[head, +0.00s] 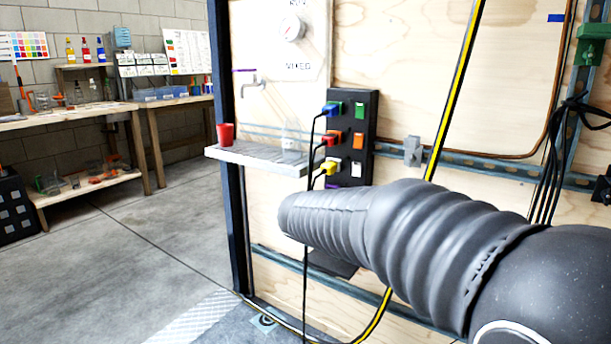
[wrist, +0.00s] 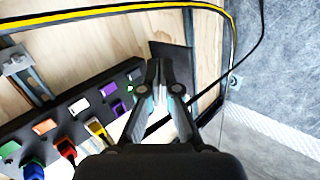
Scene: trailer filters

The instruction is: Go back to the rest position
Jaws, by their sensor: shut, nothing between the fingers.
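My gripper (wrist: 157,72) is shut and empty in the wrist view, its fingers pointing up the picture just right of the black socket panel's end. In the head view my grey ribbed arm reaches in from the right, and the gripper cannot be made out. The black socket panel (head: 367,112) is on the plywood wall behind my arm. Blue (head: 331,108), red (head: 329,140) and yellow (head: 328,168) plugs sit at its left side. Green, orange, white and purple squares run along its right side. I cannot tell whether the fingers touch anything.
A small shelf (head: 253,158) with a red cup (head: 225,133) juts from the wall left of the panel. A yellow-black cable (head: 456,95) crosses the wall, and thin black cables hang nearby. Workbenches (head: 65,118) stand at the far left. The concrete floor (head: 140,250) between is clear.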

